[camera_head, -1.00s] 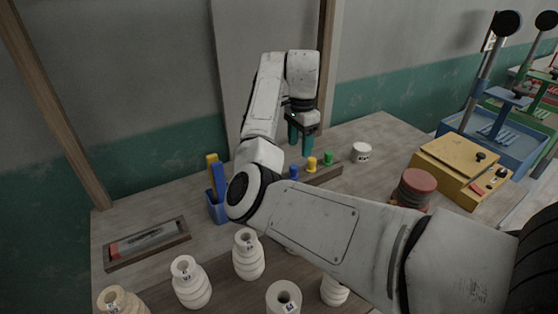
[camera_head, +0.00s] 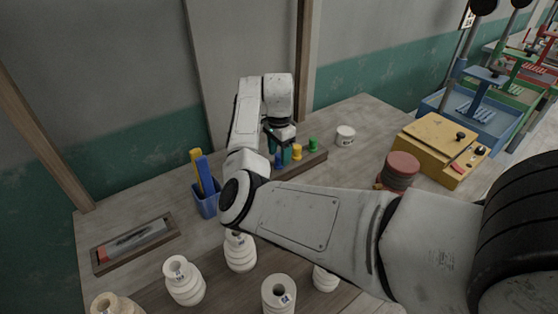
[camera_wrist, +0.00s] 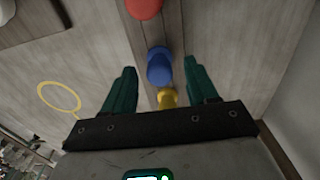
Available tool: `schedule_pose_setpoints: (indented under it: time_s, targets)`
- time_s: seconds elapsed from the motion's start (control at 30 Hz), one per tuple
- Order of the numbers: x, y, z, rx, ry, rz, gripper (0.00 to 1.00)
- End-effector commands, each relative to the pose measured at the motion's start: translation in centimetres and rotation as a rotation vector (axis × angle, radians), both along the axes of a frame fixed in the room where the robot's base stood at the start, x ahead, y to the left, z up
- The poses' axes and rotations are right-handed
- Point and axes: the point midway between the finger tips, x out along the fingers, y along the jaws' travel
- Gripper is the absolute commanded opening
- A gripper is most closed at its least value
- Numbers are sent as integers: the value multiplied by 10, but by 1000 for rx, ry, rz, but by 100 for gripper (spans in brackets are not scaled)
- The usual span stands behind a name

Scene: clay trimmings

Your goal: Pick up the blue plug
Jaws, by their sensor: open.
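The blue plug (camera_wrist: 158,68) stands on a narrow wooden strip (camera_wrist: 172,30). In the wrist view it lies between my gripper's two green fingers, with a gap on each side. My gripper (camera_wrist: 160,88) is open and empty. In the head view the blue plug (camera_head: 278,160) shows just beside my gripper (camera_head: 284,152), which hangs above the strip with its fingers pointing down. In the wrist view a yellow plug (camera_wrist: 167,97) is close to the blue one, near the palm, and a red plug (camera_wrist: 144,7) is at the top edge.
In the head view a green plug (camera_head: 313,144) stands at the strip's right end. A white jar (camera_head: 345,135) is to its right. A blue holder (camera_head: 206,202) with upright tools stands left of my arm. Several white bottles (camera_head: 239,252) stand in front. A yellow ring shape (camera_wrist: 60,98) shows in the wrist view.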

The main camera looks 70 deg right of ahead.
Motion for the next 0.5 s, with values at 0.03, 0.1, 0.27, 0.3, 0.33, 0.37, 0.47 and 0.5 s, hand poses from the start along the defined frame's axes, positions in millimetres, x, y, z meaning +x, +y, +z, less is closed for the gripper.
schedule_pose_setpoints:
  time_s: [0.03,0.1,0.27,0.3,0.33,0.37,0.47,0.5]
  targets:
    - [0,0,-5,1,2,0,58]
    - [0,0,-10,1,1,0,58]
    - [0,0,-14,0,0,0,58]
    - [0,0,-14,0,0,0,58]
    - [0,0,-14,0,0,-1,58]
    - [0,0,-14,-1,1,-1,58]
    - [0,0,-13,-1,1,-1,49]
    - [0,0,-13,-1,1,-1,45]
